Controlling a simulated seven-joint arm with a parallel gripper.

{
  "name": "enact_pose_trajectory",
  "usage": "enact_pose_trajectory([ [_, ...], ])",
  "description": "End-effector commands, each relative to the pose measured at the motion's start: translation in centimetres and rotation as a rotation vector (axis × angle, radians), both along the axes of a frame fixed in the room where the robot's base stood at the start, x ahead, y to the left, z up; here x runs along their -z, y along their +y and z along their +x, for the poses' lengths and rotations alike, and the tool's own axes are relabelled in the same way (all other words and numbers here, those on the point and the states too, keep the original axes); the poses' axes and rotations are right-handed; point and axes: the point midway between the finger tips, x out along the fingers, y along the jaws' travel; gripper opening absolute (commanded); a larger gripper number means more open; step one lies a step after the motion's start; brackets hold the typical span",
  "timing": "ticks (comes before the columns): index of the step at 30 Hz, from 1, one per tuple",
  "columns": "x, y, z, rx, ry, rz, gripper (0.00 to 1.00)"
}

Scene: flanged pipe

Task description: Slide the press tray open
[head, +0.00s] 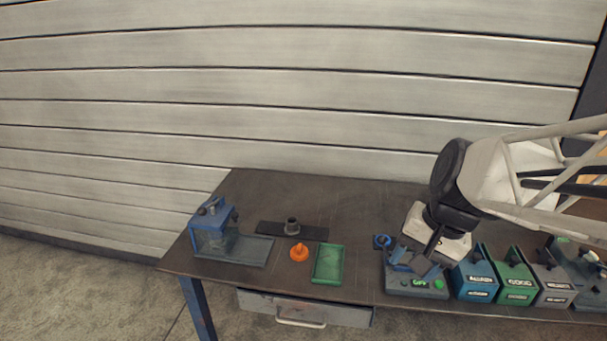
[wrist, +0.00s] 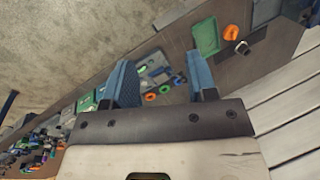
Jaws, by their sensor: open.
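The blue press (head: 212,229) stands at the left end of the table in the head view, with a clear-looking front. A flat grey tray or base plate (head: 252,251) lies at its right side; I cannot tell how far it is slid out. My gripper (head: 414,267) is far to the right of the press, above a grey station with a green label. It also shows in the wrist view (wrist: 165,78), with its two blue fingers apart and nothing clearly between them. The press is not clearly visible in the wrist view.
An orange part (head: 299,252), a green tray (head: 328,264) and a dark pipe piece (head: 292,226) on a dark plate stand between press and gripper. Blue (head: 474,275), green (head: 515,274) and grey (head: 554,280) bins line the right. A drawer (head: 305,308) hangs under the front edge.

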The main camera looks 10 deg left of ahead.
Motion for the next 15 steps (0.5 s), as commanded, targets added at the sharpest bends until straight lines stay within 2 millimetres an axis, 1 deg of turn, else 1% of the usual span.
enact_pose_trajectory([
  [1,0.1,0.8,1.0,0.015,0.023,0.023,0.52],
  [8,0.5,4.7,5.0,0.109,0.126,0.136,0.52],
  [15,1.2,8.9,9.2,0.205,0.241,0.243,0.52],
])
